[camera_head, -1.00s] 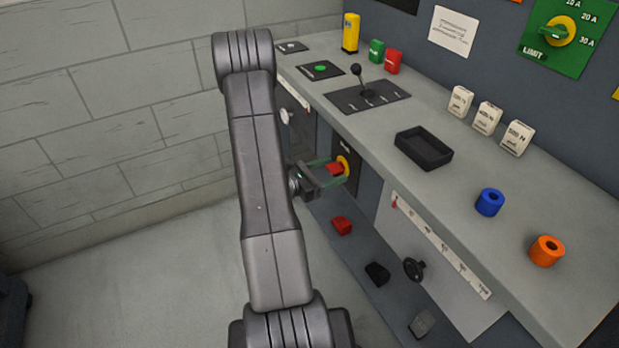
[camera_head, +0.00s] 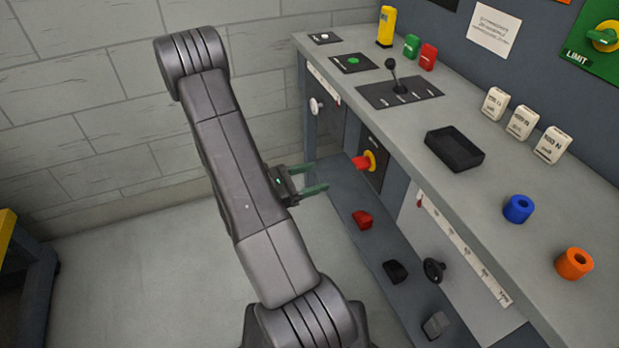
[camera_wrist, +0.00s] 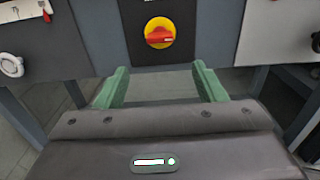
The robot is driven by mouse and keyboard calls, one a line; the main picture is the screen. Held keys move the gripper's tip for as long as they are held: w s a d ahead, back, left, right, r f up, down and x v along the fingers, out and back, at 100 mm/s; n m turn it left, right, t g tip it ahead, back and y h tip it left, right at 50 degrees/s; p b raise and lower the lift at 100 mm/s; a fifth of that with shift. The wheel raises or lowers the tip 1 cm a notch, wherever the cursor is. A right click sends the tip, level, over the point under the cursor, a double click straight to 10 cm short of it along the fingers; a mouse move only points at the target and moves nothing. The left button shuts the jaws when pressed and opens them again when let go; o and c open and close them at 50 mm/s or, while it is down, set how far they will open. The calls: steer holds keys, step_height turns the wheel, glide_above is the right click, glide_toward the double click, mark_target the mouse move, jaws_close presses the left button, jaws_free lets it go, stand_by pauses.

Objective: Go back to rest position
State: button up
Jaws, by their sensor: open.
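My gripper (camera_head: 318,178) is open and empty in front of the bench, left of a red rotary handle (camera_head: 362,162) on a yellow disc. A clear gap separates the green fingertips from the handle. In the wrist view, both green fingers of my gripper (camera_wrist: 160,85) are spread apart with nothing between them. The red handle (camera_wrist: 160,37) sits beyond them on a dark panel, with its bar lying roughly level. My arm rises on the left of the head view, clear of the bench.
A red block (camera_head: 362,219) lies on the lower shelf. Open floor lies left of my arm.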

mark_target(357, 163)
steer(key=shift+s+a, duration=0.1)
steer(key=shift+a, duration=0.2)
steer(key=shift+d, duration=0.15)
steer(key=shift+x, duration=6.7)
